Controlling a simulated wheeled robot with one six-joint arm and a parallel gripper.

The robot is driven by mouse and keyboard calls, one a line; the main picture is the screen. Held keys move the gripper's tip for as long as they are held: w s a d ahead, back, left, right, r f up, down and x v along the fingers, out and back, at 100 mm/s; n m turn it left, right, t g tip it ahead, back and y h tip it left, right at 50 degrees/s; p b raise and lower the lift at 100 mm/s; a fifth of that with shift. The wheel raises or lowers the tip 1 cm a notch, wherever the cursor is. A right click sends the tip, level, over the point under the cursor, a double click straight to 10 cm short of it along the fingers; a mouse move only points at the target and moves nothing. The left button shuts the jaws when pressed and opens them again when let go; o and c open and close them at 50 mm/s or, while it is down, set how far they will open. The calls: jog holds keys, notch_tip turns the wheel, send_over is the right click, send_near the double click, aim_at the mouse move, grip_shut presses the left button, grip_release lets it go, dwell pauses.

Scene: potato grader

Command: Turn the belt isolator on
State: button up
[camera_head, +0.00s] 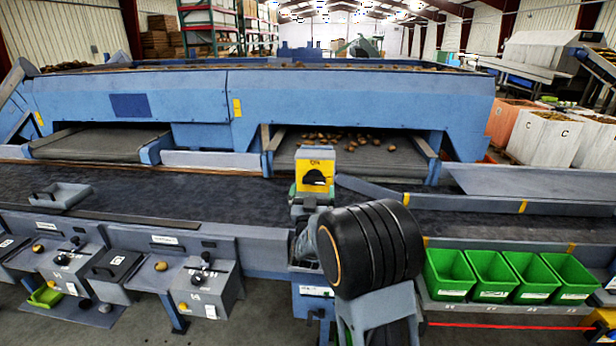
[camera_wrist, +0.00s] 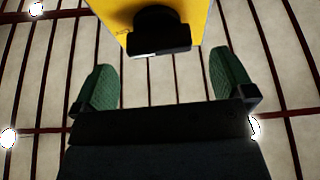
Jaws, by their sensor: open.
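The belt isolator is a yellow box (camera_head: 315,163) with a black handle (camera_head: 315,178) on its face, standing by the conveyor's near edge in the head view. Small dark lettering above the handle is too small to read. In the wrist view the yellow box (camera_wrist: 203,14) is at the top, with the black handle (camera_wrist: 158,40) jutting toward me. My gripper (camera_wrist: 160,62) is open, with one green finger on each side of the handle and clear gaps between. The handle's exact setting cannot be told. In the head view my arm partly hides the gripper.
A dark conveyor belt (camera_head: 190,190) runs across behind the isolator. Green bins (camera_head: 448,274) stand in a row at right. Grey control boxes (camera_head: 205,285) with knobs stand at left. A blue grader (camera_head: 330,100) with potatoes (camera_head: 352,146) is behind.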

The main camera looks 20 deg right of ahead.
aim_at(313, 182)
jog(key=shift+p+x, duration=0.6)
jog(key=shift+x, duration=1.5)
